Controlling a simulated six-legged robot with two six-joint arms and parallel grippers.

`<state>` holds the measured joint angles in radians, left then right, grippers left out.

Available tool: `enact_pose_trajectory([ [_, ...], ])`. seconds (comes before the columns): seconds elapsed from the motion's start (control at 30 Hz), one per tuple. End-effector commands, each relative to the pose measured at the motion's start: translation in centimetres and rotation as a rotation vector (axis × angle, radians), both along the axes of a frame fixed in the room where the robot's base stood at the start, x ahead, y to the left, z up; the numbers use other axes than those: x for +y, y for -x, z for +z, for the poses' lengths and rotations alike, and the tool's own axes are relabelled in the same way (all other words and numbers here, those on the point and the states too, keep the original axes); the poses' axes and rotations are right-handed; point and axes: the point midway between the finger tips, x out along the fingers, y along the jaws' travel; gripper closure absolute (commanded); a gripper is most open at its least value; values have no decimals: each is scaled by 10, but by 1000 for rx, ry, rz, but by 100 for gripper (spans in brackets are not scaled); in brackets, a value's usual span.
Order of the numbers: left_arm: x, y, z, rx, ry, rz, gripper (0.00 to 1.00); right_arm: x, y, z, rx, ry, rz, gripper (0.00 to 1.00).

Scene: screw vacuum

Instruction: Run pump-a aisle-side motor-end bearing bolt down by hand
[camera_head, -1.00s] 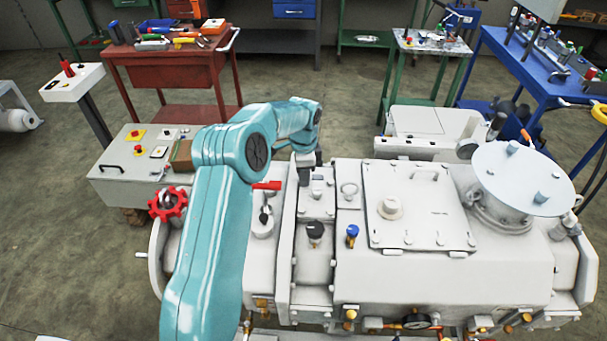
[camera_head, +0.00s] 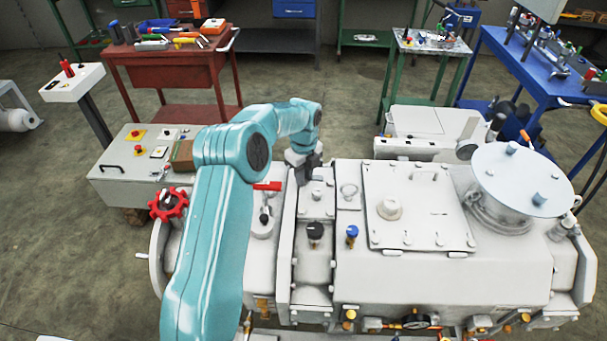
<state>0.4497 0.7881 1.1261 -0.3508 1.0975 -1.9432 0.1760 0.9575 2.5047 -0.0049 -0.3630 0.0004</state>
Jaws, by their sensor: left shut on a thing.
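The pale grey pump (camera_head: 430,275) fills the lower middle and right. My left arm, teal, comes in from the lower left and reaches over its left part. My left gripper (camera_head: 304,172), dark grey and small, points down at the back of the narrow raised section left of the square cover. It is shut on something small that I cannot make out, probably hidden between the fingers. The bearing bolt cannot be told apart here. The narrow section carries a black knob (camera_head: 315,231) and a small bolted plate (camera_head: 317,200). My right gripper is not in view.
A red handwheel (camera_head: 168,203) and a red lever (camera_head: 267,186) sit on the pump's left part. A square cover (camera_head: 415,205) and round lid (camera_head: 523,178) are on the right. A control box (camera_head: 125,180) stands left. Tool tables stand behind; open floor lies between.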

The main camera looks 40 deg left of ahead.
Motion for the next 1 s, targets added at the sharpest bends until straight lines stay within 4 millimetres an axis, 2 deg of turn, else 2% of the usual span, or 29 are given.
enact_pose_trajectory([
  [0.7, -1, -2, 4, -9, -3, -675, 100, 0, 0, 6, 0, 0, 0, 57],
  [1.0, -1, -2, 4, -9, -4, -904, 100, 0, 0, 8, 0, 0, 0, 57],
])
